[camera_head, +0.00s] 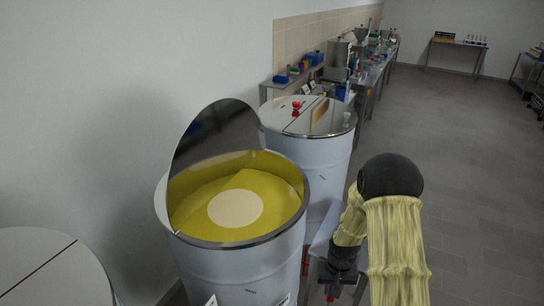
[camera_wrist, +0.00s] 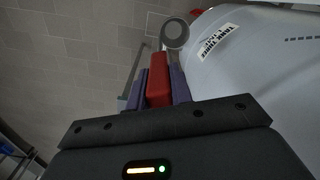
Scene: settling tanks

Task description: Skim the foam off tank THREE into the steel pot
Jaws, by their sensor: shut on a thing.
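An open tank (camera_head: 250,262) stands in the middle of the head view, its half lid (camera_head: 215,135) raised. Yellow liquid (camera_head: 200,192) fills it near the rim, with a pale round foam patch (camera_head: 236,208) in the middle. My gripper (camera_head: 331,288) is low to the right of this tank, outside it. In the wrist view my gripper (camera_wrist: 158,85) is shut on a red handle (camera_wrist: 159,88). A round grey scoop head (camera_wrist: 175,33) shows beyond the handle, beside a labelled tank wall (camera_wrist: 265,60). The label (camera_wrist: 217,42) is upside down and hard to read. I cannot make out the steel pot.
A closed tank (camera_head: 310,150) with a red-handled lid stands behind, and another covered tank (camera_head: 45,262) is at the lower left. A cluttered bench (camera_head: 365,78) runs along the wall. The grey tiled floor (camera_head: 465,150) on the right is clear.

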